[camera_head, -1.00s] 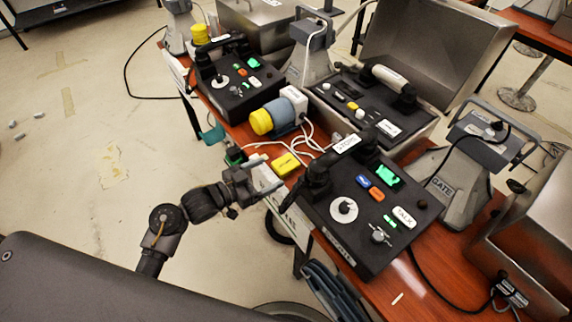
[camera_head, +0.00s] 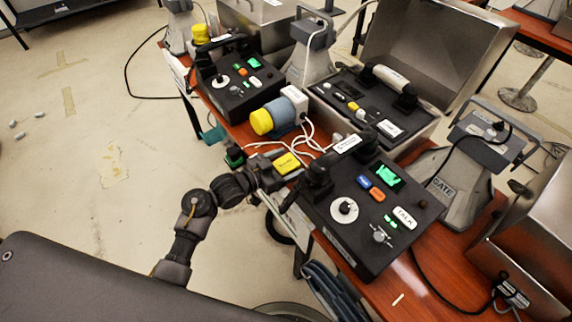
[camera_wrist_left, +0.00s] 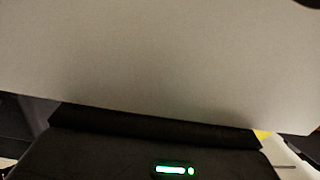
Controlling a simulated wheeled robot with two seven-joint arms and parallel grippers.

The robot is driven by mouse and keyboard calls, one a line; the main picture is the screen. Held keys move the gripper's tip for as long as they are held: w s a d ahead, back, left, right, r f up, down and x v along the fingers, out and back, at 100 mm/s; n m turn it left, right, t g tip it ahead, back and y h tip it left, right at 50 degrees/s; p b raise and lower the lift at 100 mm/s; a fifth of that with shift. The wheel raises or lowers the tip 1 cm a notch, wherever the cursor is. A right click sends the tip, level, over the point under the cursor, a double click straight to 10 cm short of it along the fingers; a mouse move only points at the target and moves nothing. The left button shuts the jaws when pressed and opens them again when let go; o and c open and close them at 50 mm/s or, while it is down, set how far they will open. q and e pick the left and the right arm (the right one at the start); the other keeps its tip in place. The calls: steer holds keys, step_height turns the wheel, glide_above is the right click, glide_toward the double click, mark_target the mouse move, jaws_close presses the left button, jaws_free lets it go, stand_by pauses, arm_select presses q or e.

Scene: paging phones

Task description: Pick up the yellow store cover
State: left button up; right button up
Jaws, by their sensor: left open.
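The yellow store cover (camera_head: 287,163) is a small yellow block with dark lettering, on the red-brown table between the blue-and-yellow cylinder and the front black phone console. My left gripper (camera_head: 285,167) is open at the table's near edge, with its fingers at the cover, one on the far side and one on the near side. I cannot tell whether they touch it. In the left wrist view a small yellow patch (camera_wrist_left: 263,134) shows at the lower right; a broad grey surface hides most of the rest. My right gripper is not in view.
The front black console (camera_head: 375,225) with its handset stands just right of the gripper. The blue-and-yellow cylinder (camera_head: 280,115) and white cables (camera_head: 305,140) lie behind the cover. Another black console (camera_head: 240,85) stands farther back. Open floor lies to the left.

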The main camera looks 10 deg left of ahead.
mark_target(286, 163)
arm_select(q)
steer(key=c, duration=1.1)
steer(key=shift+r, duration=0.1)
steer(key=shift+c, duration=0.2)
